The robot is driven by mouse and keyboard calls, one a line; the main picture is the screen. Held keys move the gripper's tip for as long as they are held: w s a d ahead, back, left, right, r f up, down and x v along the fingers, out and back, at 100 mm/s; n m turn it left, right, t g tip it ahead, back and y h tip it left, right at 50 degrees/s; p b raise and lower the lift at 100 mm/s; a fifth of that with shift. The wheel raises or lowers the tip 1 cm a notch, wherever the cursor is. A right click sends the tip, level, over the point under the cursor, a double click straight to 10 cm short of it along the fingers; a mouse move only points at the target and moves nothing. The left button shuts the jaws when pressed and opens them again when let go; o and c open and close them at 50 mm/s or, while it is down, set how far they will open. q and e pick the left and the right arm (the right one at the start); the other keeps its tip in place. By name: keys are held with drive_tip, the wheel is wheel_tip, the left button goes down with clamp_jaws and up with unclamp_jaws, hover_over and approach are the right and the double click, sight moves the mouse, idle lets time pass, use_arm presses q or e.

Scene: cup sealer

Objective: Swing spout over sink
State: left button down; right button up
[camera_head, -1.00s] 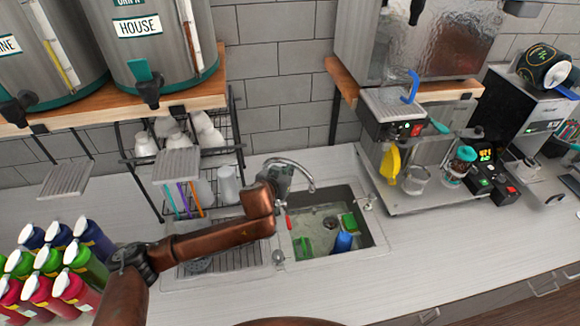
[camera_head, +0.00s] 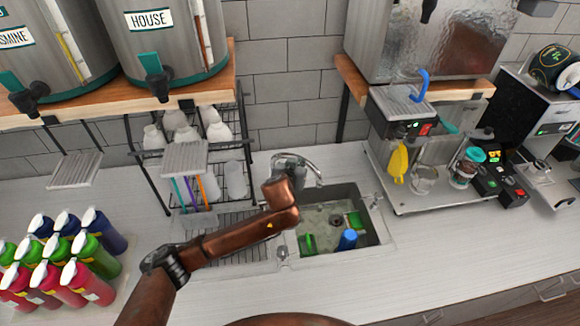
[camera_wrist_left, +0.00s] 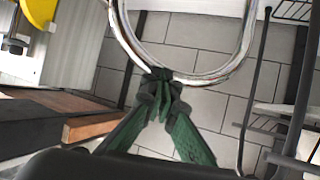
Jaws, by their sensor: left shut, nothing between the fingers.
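The chrome spout (camera_head: 302,155) arches over the back left part of the sink (camera_head: 382,232) in the head view, with its free end toward the basin. My left gripper reaches it from the left and front; the wrist partly hides the fingers there. In the left wrist view, my left gripper (camera_wrist_left: 160,76) has its green fingers together with nothing between them. Their tips overlap the curved spout (camera_wrist_left: 205,78); I cannot tell whether they touch it. The faucet's base is mostly hidden by my arm. My right gripper is not in view.
The basin holds a green item (camera_head: 306,242) and a blue item (camera_head: 348,239). The sealer machine (camera_head: 405,125) stands to the right. Bottles (camera_head: 75,265) crowd the left counter.

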use_arm(q)
drive_tip(key=shift+w+d+f+n+y, duration=0.1)
drive_tip(key=shift+w+d+n+y, duration=0.3)
drive_tip(key=shift+w+n+y, duration=0.2)
drive_tip(key=shift+s, duration=0.15)
drive_tip(key=v, duration=1.3)
drive_tip(key=shift+s+a, duration=0.3)
drive_tip(key=shift+s, duration=0.05)
